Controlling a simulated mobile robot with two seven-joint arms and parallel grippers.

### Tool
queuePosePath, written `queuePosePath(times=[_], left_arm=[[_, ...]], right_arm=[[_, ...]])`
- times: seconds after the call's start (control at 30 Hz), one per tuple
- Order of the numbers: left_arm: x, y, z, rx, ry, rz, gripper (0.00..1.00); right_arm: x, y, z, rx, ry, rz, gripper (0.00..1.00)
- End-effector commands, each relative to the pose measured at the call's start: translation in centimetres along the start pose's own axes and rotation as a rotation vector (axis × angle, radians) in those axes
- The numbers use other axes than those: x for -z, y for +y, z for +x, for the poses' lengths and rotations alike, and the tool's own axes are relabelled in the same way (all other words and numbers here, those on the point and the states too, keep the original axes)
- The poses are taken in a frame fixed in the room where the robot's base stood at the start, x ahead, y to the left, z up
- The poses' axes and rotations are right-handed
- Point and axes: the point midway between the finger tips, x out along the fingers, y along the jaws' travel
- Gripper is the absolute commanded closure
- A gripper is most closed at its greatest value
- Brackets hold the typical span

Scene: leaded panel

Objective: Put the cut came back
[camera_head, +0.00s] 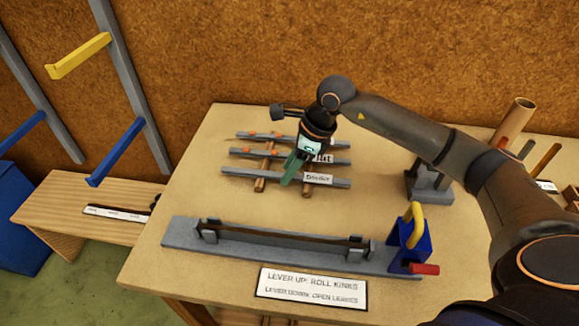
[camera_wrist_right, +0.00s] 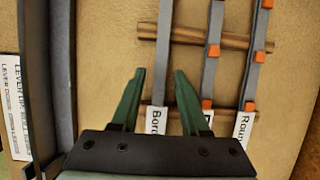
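Three grey came strips lie across two wooden dowels on the bench. The nearest strip (camera_head: 240,175) carries a label reading Border and shows no orange marks; it also shows in the right wrist view (camera_wrist_right: 162,70). The middle strip (camera_head: 240,153) and the far strip (camera_head: 250,138) have orange marks. Which of these is the cut came, I cannot tell. My right gripper (camera_head: 289,180) is above the nearest strip, pointing down. In the right wrist view its green fingers (camera_wrist_right: 159,72) are apart, with the Border strip showing between them and gaps on both sides. My left gripper is not in view.
A long grey fixture (camera_head: 185,235) with a dark bar and a blue block with a yellow lever (camera_head: 416,225) stands at the front. A lever sign (camera_head: 312,288) lies before it. A brown tube (camera_head: 515,118) stands at the right. A wooden shelf (camera_head: 65,205) is at the left.

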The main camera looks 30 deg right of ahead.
Motion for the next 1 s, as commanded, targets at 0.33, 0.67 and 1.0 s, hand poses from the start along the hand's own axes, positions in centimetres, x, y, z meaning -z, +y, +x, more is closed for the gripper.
queuePosePath(times=[0.33, 0.67, 1.0], left_arm=[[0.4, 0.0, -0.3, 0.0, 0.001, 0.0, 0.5], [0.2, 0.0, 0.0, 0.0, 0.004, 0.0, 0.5], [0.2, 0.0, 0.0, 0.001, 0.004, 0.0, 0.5]], right_arm=[[-0.2, 0.0, -0.4, 0.0, 0.0, 0.0, 0.51], [-0.1, -0.1, -6.4, 0.006, -0.003, -0.001, 0.51], [-0.1, -0.1, -11.7, 0.0, -0.001, 0.001, 0.51]])
